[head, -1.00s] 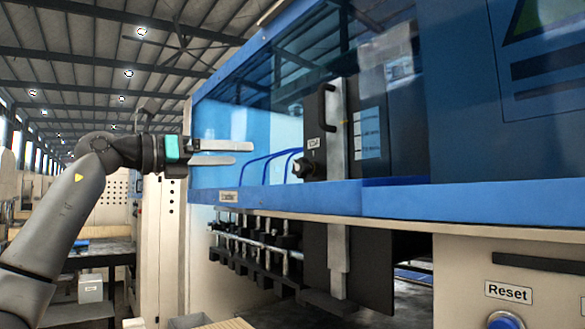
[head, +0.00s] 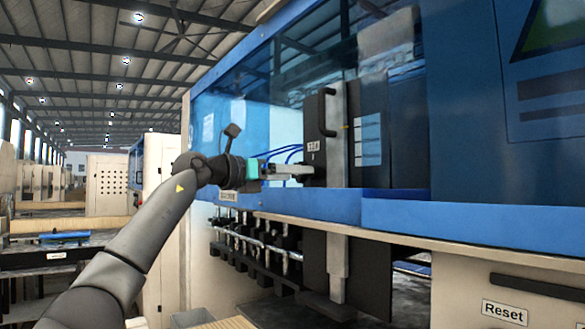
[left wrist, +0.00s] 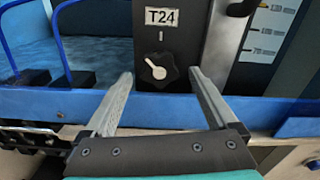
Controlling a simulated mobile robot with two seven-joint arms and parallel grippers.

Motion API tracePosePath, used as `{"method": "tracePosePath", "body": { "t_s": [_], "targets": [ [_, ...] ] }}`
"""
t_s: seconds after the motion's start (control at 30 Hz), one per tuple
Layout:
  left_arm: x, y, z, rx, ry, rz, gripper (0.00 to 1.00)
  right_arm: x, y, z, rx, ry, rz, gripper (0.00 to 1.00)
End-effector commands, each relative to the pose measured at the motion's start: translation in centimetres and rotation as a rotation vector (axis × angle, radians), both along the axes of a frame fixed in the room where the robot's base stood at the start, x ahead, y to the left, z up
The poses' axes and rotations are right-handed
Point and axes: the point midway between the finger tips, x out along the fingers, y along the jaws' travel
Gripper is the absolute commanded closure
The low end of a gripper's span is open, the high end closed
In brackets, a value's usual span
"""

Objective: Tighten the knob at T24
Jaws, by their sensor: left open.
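The T24 knob (left wrist: 156,70) is a black lobed knob with a white pointer, on a dark panel below the T24 label (left wrist: 161,17) in the left wrist view. The pointer tilts toward the upper left, off the white mark above it. My left gripper (left wrist: 160,78) is open, with one finger on each side of the knob and visible gaps between. I cannot tell if the fingertips reach the knob's depth. In the head view my left gripper (head: 290,169) is at the dark panel (head: 314,122) and hides the knob. My right gripper is not in view.
The blue machine frame (head: 290,202) runs below the panel. Blue hoses (left wrist: 62,45) loop left of the knob. A black handle (head: 327,112) and a scale plate (left wrist: 268,30) are to the right. A Reset label (head: 505,312) is at lower right.

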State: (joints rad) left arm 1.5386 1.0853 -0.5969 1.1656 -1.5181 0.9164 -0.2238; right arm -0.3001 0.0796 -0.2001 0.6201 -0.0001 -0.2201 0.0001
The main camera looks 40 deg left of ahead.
Motion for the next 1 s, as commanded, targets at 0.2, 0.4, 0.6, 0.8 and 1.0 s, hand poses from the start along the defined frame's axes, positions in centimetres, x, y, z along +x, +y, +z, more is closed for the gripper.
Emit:
{"method": "tracePosePath", "body": {
  "t_s": [0.2,0.4,0.6,0.8,1.0],
  "targets": [
    [0.82,-0.23,-0.01,0.000,0.000,0.001,0.08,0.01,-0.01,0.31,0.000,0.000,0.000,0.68],
    [0.81,-0.23,-0.05,0.000,0.000,0.001,0.10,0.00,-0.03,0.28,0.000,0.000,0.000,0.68],
    [0.79,-0.22,-0.04,0.000,0.000,0.001,0.32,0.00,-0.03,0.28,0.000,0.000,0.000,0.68],
    [0.78,-0.23,-0.04,0.000,0.000,0.000,0.55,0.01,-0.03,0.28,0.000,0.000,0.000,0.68],
    [0.77,-0.24,-0.04,0.000,0.000,0.000,0.77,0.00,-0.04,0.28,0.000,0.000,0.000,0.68]
  ]
}}
